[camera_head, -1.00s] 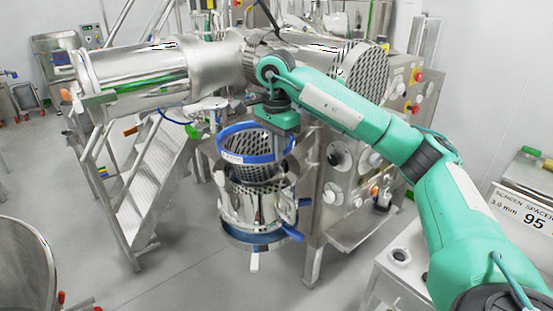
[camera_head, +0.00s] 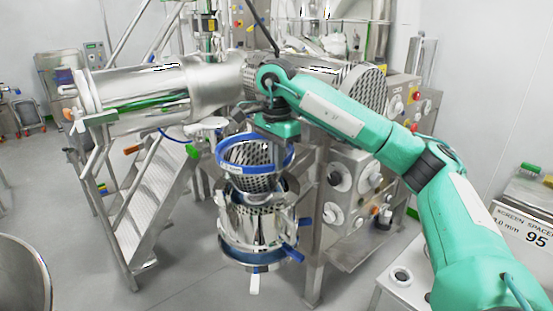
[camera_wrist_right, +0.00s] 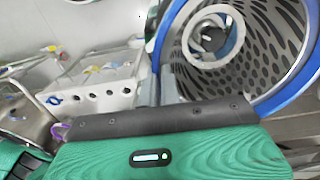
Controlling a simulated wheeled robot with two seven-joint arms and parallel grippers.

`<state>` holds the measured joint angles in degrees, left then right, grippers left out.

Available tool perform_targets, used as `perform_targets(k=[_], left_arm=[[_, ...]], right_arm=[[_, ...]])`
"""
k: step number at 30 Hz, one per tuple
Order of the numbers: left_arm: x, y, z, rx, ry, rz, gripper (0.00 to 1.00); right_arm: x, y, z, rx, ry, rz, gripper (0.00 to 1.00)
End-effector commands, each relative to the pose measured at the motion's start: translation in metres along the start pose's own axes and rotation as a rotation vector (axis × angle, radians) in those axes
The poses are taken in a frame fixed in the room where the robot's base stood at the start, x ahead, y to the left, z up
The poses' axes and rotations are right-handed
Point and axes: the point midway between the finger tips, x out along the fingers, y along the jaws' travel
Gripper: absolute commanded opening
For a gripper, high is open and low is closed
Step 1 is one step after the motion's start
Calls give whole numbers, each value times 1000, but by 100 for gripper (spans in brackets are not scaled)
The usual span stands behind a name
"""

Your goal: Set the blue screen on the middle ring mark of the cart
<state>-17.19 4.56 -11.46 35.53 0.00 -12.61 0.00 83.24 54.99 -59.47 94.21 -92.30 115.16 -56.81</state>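The blue screen (camera_head: 262,178) is a perforated metal cone with a blue rim. It is above the round steel mill housing (camera_head: 250,222), with its lower tip close to the housing's top; I cannot tell whether they touch. My right gripper (camera_head: 287,158) is at the right side of the rim and appears shut on it. In the right wrist view the fingers (camera_wrist_right: 165,88) meet the blue rim, and the perforated inside of the screen (camera_wrist_right: 262,45) fills the upper right. My left gripper is out of view. I cannot make out the cart's ring marks.
A pale work surface (camera_head: 385,292) with a small round fitting (camera_head: 401,274) is at lower right. A box marked 95 (camera_head: 525,215) stands beside it. A control panel with knobs (camera_head: 350,190) is right of the housing. Metal steps (camera_head: 150,205) stand left; the floor between is clear.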

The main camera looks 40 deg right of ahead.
Motion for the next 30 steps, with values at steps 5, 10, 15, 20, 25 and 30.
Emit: perform_targets(k=[5, 10, 15, 20, 25, 30], left_arm=[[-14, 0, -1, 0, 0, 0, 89], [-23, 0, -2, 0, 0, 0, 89], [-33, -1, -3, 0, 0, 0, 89], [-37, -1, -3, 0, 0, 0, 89], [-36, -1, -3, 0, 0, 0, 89], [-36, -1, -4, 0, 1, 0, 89]], right_arm=[[-15, 0, 0, 0, 0, -2, 0], [-25, 0, 0, 0, 0, -2, 0], [-35, 0, 0, 0, 0, -2, 0], [-39, 0, 0, 0, 0, -1, 0], [-38, 0, 0, 0, 0, -1, 0], [-38, 0, 0, 0, 0, -2, 0]])
